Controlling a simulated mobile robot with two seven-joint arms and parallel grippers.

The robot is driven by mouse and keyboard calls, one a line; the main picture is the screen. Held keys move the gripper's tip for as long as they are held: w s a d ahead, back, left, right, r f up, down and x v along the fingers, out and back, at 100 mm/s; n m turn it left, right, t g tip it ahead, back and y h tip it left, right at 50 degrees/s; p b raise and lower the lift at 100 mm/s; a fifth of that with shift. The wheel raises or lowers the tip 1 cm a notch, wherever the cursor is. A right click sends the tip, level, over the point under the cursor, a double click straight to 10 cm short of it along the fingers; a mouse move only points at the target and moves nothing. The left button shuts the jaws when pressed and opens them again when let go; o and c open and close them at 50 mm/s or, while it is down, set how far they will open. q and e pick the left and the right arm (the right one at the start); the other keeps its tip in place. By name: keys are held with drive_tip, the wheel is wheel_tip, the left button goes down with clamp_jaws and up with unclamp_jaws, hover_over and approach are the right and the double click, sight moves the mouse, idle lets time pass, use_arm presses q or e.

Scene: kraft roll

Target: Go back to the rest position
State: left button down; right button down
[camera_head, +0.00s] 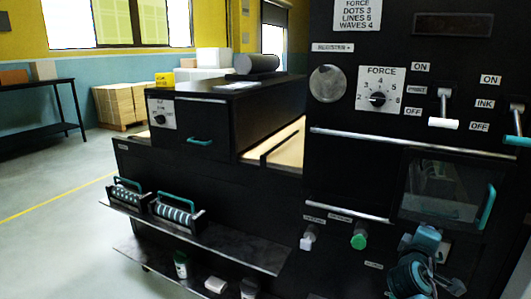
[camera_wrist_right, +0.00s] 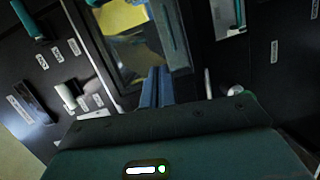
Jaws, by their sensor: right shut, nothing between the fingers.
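My right gripper (camera_wrist_right: 156,78) is shut and empty; its two blue fingers lie together in the wrist view. They point toward the black machine front, below the glass window (camera_wrist_right: 140,45) with its teal handle. In the head view the teal right wrist (camera_head: 412,275) shows at the lower right, in front of the black machine (camera_head: 345,165). The fingertips are hard to make out there, and I cannot tell whether they touch the panel. My left gripper is not in view.
A green knob (camera_head: 358,240) and a white knob (camera_head: 308,238) stick out left of my right wrist. Two levers (camera_head: 443,122) (camera_head: 520,139) project above. A shelf (camera_head: 225,245) with patterned rollers (camera_head: 175,213) juts out at left. Open floor (camera_head: 50,240) lies far left.

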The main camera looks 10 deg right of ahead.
drive_tip(key=s+a+f+t+y, duration=0.1)
drive_tip(key=s+a+f+y, duration=0.35)
drive_tip(key=a+f, duration=0.45)
drive_tip(key=s+a+f+y, duration=0.4)
drive_tip(key=a+f+y, duration=0.2)
drive_tip(key=a+f, duration=0.3)
drive_tip(key=s+a+f+m+g+y, duration=0.1)
drive_tip(key=s+a+f+m+y, duration=0.1)
drive_tip(key=s+a, duration=0.4)
drive_tip(key=s+a+f+m+y, duration=0.2)
drive_tip(key=s+a+f+y, duration=0.1)
drive_tip(key=s+a, duration=0.4)
drive_tip(key=shift+s+f+g+p, duration=0.15)
drive_tip(key=shift+s+g+p, duration=0.25)
drive_tip(key=shift+s, duration=0.6)
drive_tip(key=shift+y, duration=0.25)
